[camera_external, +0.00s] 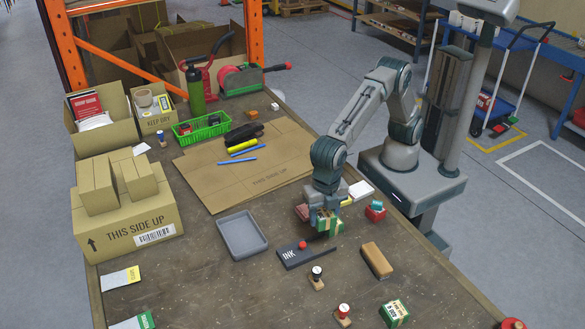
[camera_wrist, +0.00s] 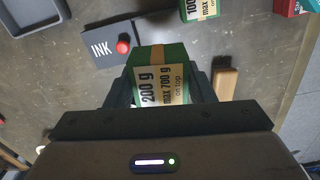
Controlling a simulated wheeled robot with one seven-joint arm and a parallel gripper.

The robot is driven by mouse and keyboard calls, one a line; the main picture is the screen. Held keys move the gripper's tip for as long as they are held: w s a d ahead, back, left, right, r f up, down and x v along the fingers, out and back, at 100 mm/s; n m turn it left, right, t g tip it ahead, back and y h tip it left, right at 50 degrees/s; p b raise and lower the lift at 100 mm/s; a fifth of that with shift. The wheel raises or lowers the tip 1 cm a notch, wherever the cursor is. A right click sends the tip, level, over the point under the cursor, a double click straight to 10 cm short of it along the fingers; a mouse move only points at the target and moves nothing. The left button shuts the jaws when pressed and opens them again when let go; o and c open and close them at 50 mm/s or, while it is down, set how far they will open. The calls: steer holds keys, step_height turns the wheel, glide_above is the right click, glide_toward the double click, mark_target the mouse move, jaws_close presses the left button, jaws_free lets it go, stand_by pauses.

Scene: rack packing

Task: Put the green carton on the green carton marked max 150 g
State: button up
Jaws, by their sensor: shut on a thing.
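My gripper (camera_external: 322,204) is shut on a green carton (camera_external: 328,224) with a tan band. In the wrist view the gripper (camera_wrist: 161,88) has a finger on each side of this carton (camera_wrist: 160,58), whose label reads 200 g, max 700 g on top. I cannot tell how far it is above the table. Another green carton (camera_external: 395,313) stands on the table near the front, to the lower right of my gripper. In the wrist view a green carton (camera_wrist: 200,9) is cut off by the top edge; its label shows 100 and max, the rest hidden.
An ink pad (camera_external: 290,257) with a red knob, a grey tray (camera_external: 243,236), two stamps (camera_external: 316,279) and a wooden-backed block (camera_external: 377,261) lie around my gripper. A red box (camera_external: 375,211) is to its right. Large cardboard boxes (camera_external: 128,219) stand on the left.

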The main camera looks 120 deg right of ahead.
steer(key=s+d+r+m+p, duration=0.2)
steer(key=s+d+m+p, duration=0.2)
steer(key=d, duration=0.4)
steer(key=s+d+r+m+p, duration=0.25)
steer(key=s+d, duration=0.25)
steer(key=d, duration=0.3)
steer(key=shift+m, duration=0.45)
steer(key=a+f, duration=0.2)
steer(key=a, duration=0.1)
steer(key=w+a+f+p, duration=0.1)
steer(key=a+f, duration=0.2)
steer(key=a, duration=0.1)
steer(key=w+a+f+p, duration=0.1)
steer(key=a+f, duration=0.1)
steer(key=a, duration=0.1)
steer(key=shift+w+a+f, duration=0.1)
steer(key=shift+a+f, duration=0.05)
steer(key=shift+a, duration=0.25)
steer(key=shift+f, duration=2.05)
steer(key=shift+f, duration=0.1)
steer(key=shift+f, duration=0.15)
steer(key=o, duration=1.1)
steer(key=shift+r, duration=0.2)
